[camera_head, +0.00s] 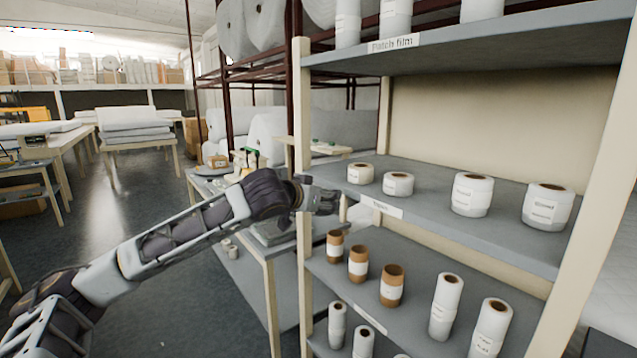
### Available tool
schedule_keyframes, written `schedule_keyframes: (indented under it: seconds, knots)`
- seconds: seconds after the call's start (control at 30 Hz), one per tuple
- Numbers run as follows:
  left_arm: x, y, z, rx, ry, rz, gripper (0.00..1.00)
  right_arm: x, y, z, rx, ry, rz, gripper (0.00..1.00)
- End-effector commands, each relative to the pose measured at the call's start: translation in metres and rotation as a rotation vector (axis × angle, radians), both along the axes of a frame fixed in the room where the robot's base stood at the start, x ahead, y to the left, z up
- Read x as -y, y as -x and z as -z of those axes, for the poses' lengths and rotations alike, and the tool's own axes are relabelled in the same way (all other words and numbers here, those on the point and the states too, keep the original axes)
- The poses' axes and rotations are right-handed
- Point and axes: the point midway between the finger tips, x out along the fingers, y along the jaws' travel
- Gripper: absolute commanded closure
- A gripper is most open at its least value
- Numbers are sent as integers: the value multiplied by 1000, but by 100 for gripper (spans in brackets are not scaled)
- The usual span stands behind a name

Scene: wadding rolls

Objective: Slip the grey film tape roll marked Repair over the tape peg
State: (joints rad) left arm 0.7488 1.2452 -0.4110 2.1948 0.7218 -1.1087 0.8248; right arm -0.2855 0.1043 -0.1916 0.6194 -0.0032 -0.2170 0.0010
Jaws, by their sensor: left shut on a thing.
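My left gripper (325,200) is at the left end of the middle shelf, just outside the pale upright. It is shut on a small grey thing that I take for the grey film tape roll; the fingers mostly hide it and no marking on it can be read. My right gripper is not in view.
The middle shelf (430,215) bears several white rolls with brown cores, such as one near its left end (361,174). Brown-cored rolls (392,286) and tall white rolls (446,306) stand lower. A workbench (262,240) is below my arm.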

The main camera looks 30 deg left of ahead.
Motion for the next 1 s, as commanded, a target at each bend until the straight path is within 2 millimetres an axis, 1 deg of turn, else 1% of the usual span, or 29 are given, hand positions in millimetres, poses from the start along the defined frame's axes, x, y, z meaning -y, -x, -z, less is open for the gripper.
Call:
schedule_keyframes:
  seconds: [0.03,0.2,0.37,0.53,0.8,1.0]
  knots:
    - [3,2,9,-4,-2,2,65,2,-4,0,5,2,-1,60]
    - [11,7,32,-4,-1,1,65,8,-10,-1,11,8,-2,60]
    - [20,12,56,-5,-2,2,65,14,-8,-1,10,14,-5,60]
    - [29,18,82,-4,0,1,65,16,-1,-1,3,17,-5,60]
    - [45,28,125,-6,2,2,65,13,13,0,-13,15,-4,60]
    - [57,35,159,-6,3,2,65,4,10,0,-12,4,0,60]
